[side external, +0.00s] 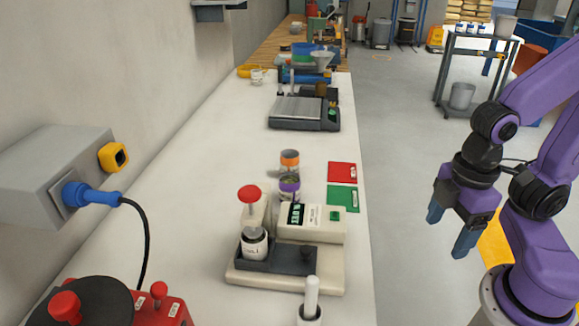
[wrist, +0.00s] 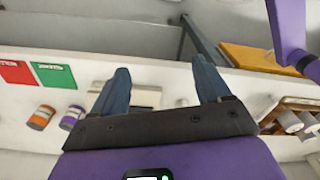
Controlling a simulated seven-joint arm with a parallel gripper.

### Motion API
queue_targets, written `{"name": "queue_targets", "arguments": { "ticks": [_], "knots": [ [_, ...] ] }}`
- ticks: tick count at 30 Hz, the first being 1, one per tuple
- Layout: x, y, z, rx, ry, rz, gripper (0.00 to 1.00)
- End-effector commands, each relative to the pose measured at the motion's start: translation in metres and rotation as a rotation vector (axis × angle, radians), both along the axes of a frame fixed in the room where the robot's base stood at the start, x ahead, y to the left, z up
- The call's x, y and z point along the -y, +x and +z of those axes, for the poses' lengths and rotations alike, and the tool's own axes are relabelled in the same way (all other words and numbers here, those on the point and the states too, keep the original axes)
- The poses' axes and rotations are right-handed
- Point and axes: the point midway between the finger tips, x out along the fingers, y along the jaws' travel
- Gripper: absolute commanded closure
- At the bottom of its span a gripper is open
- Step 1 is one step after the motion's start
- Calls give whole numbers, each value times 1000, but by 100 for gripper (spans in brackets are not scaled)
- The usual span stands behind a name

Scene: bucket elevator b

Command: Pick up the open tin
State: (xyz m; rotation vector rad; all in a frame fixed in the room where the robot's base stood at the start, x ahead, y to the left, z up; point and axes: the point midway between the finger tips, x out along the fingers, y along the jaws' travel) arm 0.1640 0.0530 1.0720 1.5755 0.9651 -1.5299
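Two small tins stand on the white bench: an orange-banded tin (side external: 290,160) and, just in front of it, a purple-banded tin (side external: 289,188). The purple-banded tin's top looks open with something greenish inside; the orange one's top is too small to judge. Both also show at the left of the wrist view, the orange tin (wrist: 41,117) and the purple tin (wrist: 71,118). My gripper (side external: 449,233) is open and empty, off the bench's right edge and well apart from the tins. Its spread fingers show in the wrist view (wrist: 163,85).
A beige device (side external: 325,225) with a white tin (side external: 254,246) in its dark holder stands in front of the tins. A red card (side external: 342,172) and a green card (side external: 343,197) lie to their right. A dark scale (side external: 303,112) stands farther back. Bench between is clear.

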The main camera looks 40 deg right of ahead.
Motion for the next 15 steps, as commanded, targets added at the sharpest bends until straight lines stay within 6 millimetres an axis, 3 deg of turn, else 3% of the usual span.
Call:
{"name": "queue_targets", "arguments": {
  "ticks": [10, 15],
  "knots": [
    [-1, 2, -1, 2, 5, -6, 12],
    [-17, 28, -12, 40, 72, -77, 12]
  ]
}}
